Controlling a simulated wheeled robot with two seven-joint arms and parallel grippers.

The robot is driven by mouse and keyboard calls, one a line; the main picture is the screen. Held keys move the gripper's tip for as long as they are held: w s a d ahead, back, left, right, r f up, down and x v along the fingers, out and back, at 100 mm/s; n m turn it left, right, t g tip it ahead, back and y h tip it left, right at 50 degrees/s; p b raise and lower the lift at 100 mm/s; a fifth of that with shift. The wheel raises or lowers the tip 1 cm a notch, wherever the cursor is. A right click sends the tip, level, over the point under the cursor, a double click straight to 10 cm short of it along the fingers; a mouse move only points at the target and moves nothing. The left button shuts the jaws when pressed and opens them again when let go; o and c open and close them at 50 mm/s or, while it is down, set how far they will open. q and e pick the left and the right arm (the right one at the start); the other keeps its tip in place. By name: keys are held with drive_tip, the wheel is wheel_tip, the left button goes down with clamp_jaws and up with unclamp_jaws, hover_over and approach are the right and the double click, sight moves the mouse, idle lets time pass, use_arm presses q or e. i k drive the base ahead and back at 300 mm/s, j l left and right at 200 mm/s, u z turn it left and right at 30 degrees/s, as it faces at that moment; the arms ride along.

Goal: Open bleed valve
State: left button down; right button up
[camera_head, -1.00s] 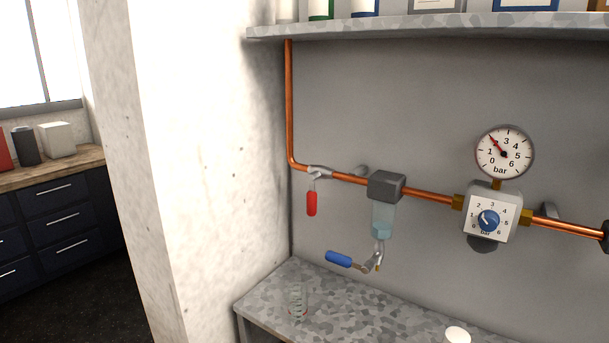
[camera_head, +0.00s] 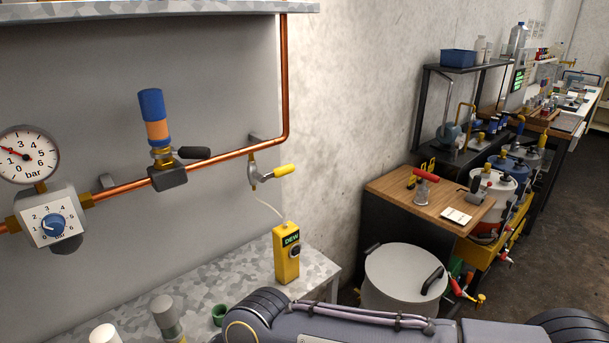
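A small valve with a yellow lever (camera_head: 284,171) hangs below the right end of the copper pipe (camera_head: 218,160). Its lever points right, across the downward outlet. A thin pale tube runs from it toward a yellow DEW meter (camera_head: 287,254) on the speckled bench. Another fitting on the pipe has a black lever (camera_head: 194,153) beneath a blue and orange cylinder (camera_head: 153,117). I cannot tell from labels which one is the bleed valve. A dark grey arm of mine crosses the bottom right; neither gripper shows.
A pressure gauge (camera_head: 27,154) reads near 1 bar above a regulator with a blue knob (camera_head: 53,225). A green cup (camera_head: 219,315) and grey-white cylinders stand on the bench (camera_head: 232,281). A white drum (camera_head: 403,277) and a wooden-topped table (camera_head: 407,201) stand right.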

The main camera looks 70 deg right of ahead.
sight(282, 170)
drive_tip(key=z, duration=2.1)
drive_tip(key=i+l, duration=0.1)
drive_tip(key=i, duration=1.05)
